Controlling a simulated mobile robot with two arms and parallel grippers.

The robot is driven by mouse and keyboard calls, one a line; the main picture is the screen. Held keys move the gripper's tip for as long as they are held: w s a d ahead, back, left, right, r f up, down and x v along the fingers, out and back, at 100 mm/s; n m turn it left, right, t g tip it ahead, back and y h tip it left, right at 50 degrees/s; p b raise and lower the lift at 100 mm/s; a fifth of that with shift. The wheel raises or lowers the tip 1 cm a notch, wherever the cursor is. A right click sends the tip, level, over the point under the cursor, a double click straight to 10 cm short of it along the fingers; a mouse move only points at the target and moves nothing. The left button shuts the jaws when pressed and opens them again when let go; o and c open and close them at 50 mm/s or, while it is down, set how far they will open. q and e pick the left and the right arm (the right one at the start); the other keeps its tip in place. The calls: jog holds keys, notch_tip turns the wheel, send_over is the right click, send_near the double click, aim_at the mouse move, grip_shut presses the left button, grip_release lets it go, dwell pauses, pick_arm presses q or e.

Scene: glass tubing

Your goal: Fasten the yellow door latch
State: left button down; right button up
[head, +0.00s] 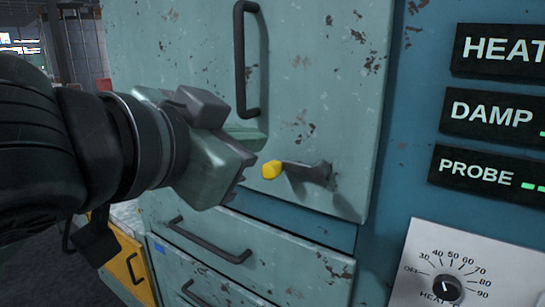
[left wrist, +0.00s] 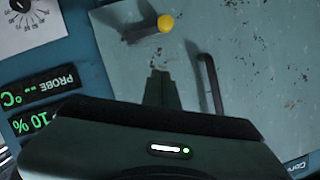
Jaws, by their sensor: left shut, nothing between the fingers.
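The yellow door latch (head: 271,170) is a dark lever with a yellow knob at its left end, low on the pale green door (head: 330,90). The lever lies nearly level in the head view. The latch also shows at the top of the left wrist view (left wrist: 165,23). My left gripper (head: 243,172) is just left of the yellow knob, with a small gap between them. Its fingers are shut and empty; they also show in the left wrist view (left wrist: 161,78), pointing toward the door below the latch. My right gripper is not in view.
A dark vertical handle (head: 240,60) stands out from the door above my left gripper. Drawers with dark handles (head: 210,245) lie below. To the right are a blue panel with HEAT, DAMP and PROBE displays (head: 490,172) and a dial (head: 447,289).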

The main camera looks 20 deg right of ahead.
pick_arm(q)
jog(key=shift+s+r, duration=0.1)
jog(key=shift+s, duration=0.15)
jog(key=w+d+f+p, duration=0.5)
jog(key=w+f, duration=0.1)
jog(key=w, duration=0.2)
jog(key=shift+d, duration=0.25)
jog(key=shift+w+d, duration=0.1)
dwell(0.3)
jog(key=shift+f, duration=0.15)
